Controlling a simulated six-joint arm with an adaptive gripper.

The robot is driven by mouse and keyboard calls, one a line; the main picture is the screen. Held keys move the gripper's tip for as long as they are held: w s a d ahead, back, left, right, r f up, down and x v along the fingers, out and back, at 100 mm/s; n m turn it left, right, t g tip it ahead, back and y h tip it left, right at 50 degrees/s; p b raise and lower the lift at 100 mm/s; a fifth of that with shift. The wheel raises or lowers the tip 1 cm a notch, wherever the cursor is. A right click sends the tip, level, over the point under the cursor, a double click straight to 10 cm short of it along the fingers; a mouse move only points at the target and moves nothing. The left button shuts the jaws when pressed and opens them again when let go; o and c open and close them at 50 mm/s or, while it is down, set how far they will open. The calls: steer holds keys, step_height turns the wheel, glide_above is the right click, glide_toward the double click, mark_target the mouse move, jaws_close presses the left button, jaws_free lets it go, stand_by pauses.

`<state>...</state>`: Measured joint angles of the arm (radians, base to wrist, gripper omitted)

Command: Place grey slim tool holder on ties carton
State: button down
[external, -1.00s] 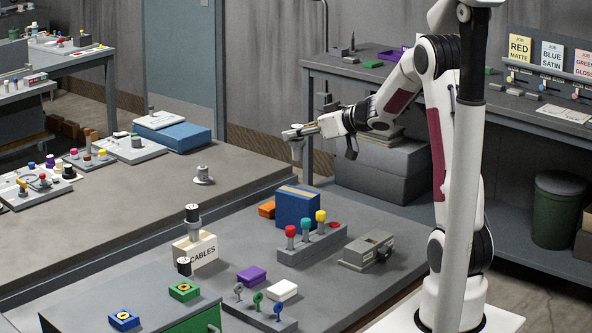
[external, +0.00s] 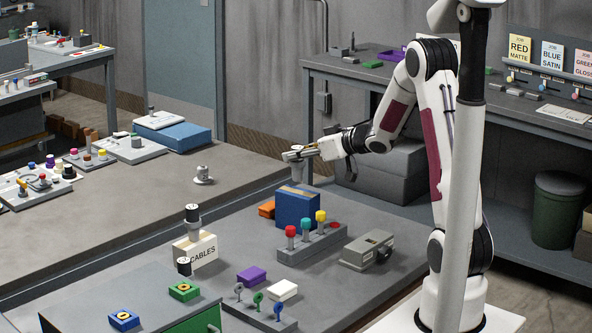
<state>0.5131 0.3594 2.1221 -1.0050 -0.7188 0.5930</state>
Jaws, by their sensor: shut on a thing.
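My gripper (external: 296,154) is shut on a slim grey holder (external: 297,169), at the left end of my outstretched arm. The holder hangs upright, narrow end down, just above a blue carton with a tan strip on top (external: 297,209). I cannot tell whether its lower end touches the carton's top. I see no "ties" label on the blue carton. Another carton, cream and marked CABLES (external: 195,250), stands to the left with a grey and black piece on top.
A grey rack with red, teal and yellow-topped pieces (external: 312,244) stands in front of the blue carton. An orange block (external: 267,209) lies on its left. A grey boxy device (external: 367,250) sits to the right. The bench between is mostly clear.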

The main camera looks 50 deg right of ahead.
mark_target(304, 164)
steer(key=shift+f, duration=1.5)
steer(key=shift+f, duration=0.15)
steer(key=c, duration=1.8)
jaws_free()
steer(key=shift+v, duration=6.05)
steer(key=shift+w, duration=0.1)
